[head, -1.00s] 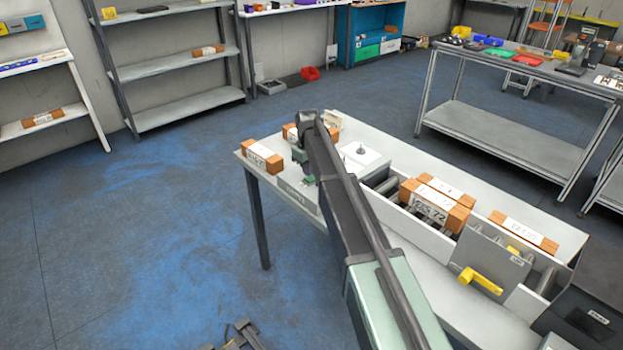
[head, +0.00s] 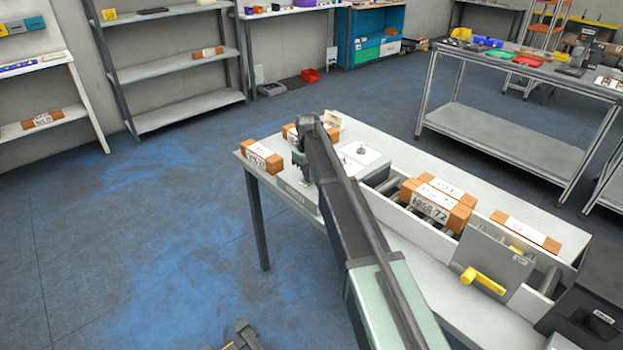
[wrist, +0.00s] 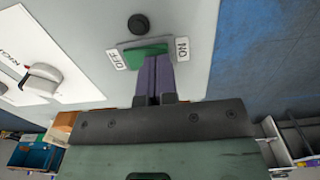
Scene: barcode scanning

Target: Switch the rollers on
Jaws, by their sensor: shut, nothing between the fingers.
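The switch (wrist: 142,53) is a green rocker in a grey frame on a pale panel in the wrist view. An OFF label (wrist: 117,60) is at its left and an ON label (wrist: 182,49) at its right. My gripper (wrist: 158,60) is shut and empty, its purple-grey fingertips at the ON side of the rocker, touching or very close; they hide part of it. The grey rollers (head: 383,184) lie in the table's channel, partly covered by boxes.
A black round button (wrist: 138,24) sits above the switch, and a white plate with a grey knob (wrist: 38,84) is at left. Labelled brown boxes (head: 428,208) lie on the rollers. A grey plate with a yellow handle (head: 482,280) stands across the channel.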

